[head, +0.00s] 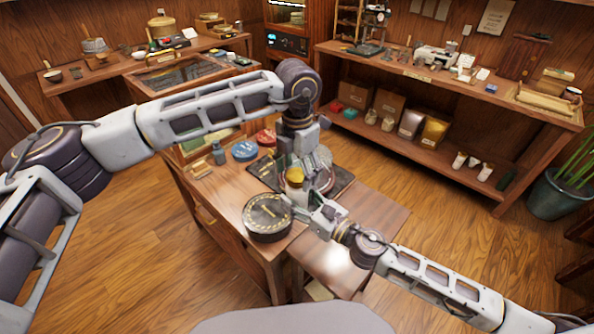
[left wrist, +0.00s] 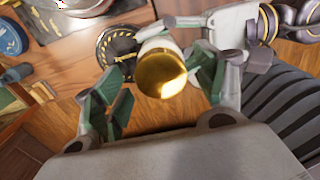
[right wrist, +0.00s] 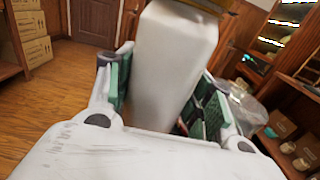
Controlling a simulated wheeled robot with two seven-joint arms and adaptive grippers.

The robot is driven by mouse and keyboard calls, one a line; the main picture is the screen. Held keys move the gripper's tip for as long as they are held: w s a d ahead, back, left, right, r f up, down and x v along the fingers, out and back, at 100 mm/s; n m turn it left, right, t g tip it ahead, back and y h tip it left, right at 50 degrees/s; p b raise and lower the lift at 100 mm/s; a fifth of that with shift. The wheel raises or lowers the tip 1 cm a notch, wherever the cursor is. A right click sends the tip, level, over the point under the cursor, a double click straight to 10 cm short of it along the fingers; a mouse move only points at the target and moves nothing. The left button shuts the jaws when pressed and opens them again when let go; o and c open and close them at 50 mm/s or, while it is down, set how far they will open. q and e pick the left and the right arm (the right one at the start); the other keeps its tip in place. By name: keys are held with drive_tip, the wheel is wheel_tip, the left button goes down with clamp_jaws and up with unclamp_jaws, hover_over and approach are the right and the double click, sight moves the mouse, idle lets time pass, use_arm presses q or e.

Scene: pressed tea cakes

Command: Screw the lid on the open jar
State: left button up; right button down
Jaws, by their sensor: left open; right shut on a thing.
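The white jar (right wrist: 175,60) stands upright between the fingers of my right gripper (right wrist: 163,98), which is shut on its body. In the head view my right gripper (head: 314,212) reaches the jar (head: 297,196) from the right. The gold lid (left wrist: 162,75) sits on top of the jar; how tightly it is seated I cannot tell. It also shows in the head view (head: 295,175). My left gripper (left wrist: 160,88) is open, with one finger on each side of the lid. In the head view my left gripper (head: 296,164) points down from above the jar.
A round black tin with gold marks (head: 268,217) stands at the table's front corner, close to the jar. A dark tray (head: 343,180) lies behind. A blue round tin (head: 245,151) and a red one (head: 265,137) stand farther back. A lower wooden surface (head: 370,225) adjoins at right.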

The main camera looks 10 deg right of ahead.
use_arm(q)
drive_tip(key=shift+r, duration=0.1)
wheel_tip(320, 180, up, 12)
idle(0.7)
drive_tip(key=shift+d, duration=0.1)
idle(0.5)
